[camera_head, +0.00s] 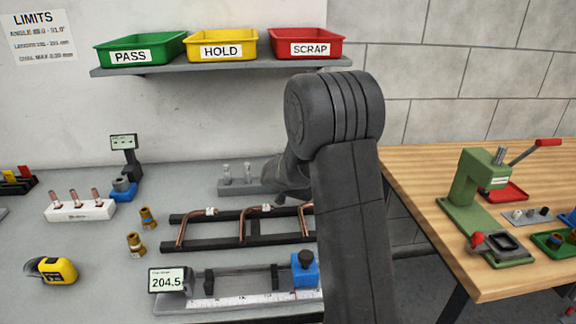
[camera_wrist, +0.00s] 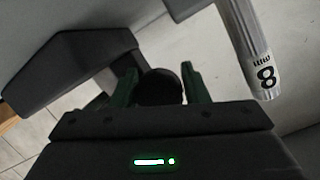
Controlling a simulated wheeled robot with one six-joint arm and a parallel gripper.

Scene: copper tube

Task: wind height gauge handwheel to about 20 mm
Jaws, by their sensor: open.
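In the wrist view my gripper (camera_wrist: 160,82) is open, with its two green fingers apart. A dark round knob-like thing (camera_wrist: 160,87) shows between the fingers. I cannot tell whether it is the handwheel or whether the fingers touch it. In the head view my arm hides the gripper. A small gauge with a display (camera_head: 124,142) on a dark post and blue base stands at the back left. Its reading is too small to read. I cannot tell whether it is the height gauge, and I make out no handwheel on it.
A pale post marked 8 mm (camera_wrist: 262,70) stands close right of the fingers. The head view shows a grey pin block (camera_head: 235,187), a rack of copper tubes (camera_head: 245,242), a length gauge reading 204.5 (camera_head: 172,280) and a tape measure (camera_head: 52,270). The bin shelf (camera_head: 225,63) is above.

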